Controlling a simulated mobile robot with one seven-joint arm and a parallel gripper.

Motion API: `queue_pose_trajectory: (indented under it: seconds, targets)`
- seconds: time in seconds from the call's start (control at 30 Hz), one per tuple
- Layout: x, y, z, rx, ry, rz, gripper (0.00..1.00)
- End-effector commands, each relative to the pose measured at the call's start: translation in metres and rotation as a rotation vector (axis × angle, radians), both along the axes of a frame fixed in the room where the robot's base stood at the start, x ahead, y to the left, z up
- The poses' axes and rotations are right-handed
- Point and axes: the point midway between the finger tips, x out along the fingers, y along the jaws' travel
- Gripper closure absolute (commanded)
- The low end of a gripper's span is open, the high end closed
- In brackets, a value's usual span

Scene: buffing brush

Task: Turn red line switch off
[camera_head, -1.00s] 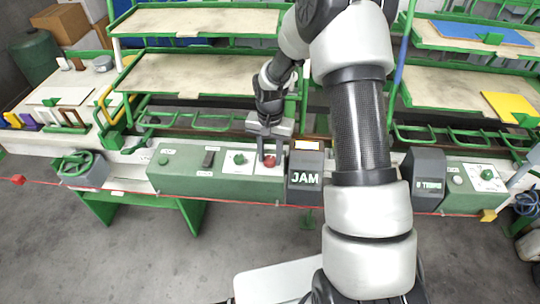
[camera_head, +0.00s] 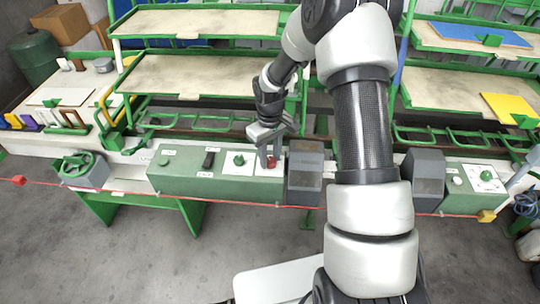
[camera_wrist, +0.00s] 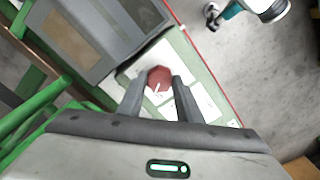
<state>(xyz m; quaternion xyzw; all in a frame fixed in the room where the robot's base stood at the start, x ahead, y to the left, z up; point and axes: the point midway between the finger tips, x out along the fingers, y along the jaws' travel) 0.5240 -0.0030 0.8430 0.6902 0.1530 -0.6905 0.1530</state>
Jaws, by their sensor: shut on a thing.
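The red switch (camera_head: 271,163) is a round red knob on a white plate on top of the green control box (camera_head: 190,180). In the wrist view the red knob (camera_wrist: 159,79) sits between the two fingertips, with a small white mark on its face. My gripper (camera_head: 267,155) is shut on the knob from above, and it also shows in the wrist view (camera_wrist: 158,88). The gripper is tilted and turned relative to the box. The fingers hide part of the knob's sides.
A green knob (camera_head: 239,160) and a black switch (camera_head: 208,159) are to the left on the same box. A red cord (camera_head: 130,193) runs along the front. Wooden shelves (camera_head: 200,76) rise behind.

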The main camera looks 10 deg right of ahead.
Motion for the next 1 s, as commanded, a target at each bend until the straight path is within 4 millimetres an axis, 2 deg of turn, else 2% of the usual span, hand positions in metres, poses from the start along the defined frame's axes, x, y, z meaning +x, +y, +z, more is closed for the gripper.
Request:
queue_pose_trajectory:
  seconds: [0.43, 1.0]
  targets:
    - [0.0008, 0.0002, 0.0009, 0.001, -0.002, 0.237, 0.9]
    - [0.0009, 0.0001, 0.0007, 0.0, -0.002, 0.277, 0.9]
